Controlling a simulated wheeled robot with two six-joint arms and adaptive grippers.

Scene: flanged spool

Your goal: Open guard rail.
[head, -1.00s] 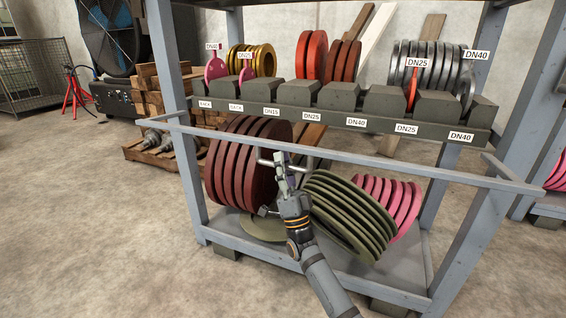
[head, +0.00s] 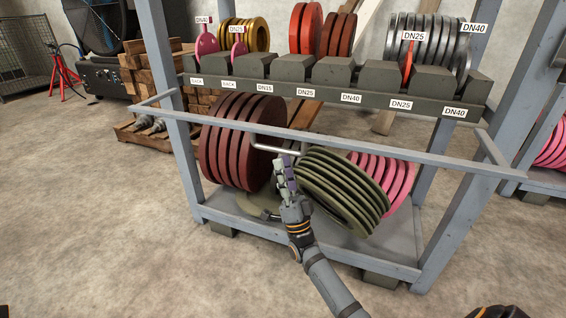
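The guard rail (head: 400,152) is a grey-blue bar running across the front of the rack, above the lower shelf. Its end arms project forward from the posts. A silver U-shaped handle (head: 268,149) hangs from it left of the middle. My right gripper (head: 286,166) points upward at the handle, its purple-grey fingertips overlapping or just below the handle's bar. I cannot tell whether they touch it. The fingers are seen nearly edge-on, so their opening is unclear. My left gripper is not in view.
Behind the rail stand large dark red discs (head: 221,150), a tilted olive flanged spool (head: 340,190) and pink discs (head: 398,180). The upper shelf (head: 330,94) carries labels and smaller discs. Wooden pallets (head: 145,138) stand at the left. The floor in front is clear.

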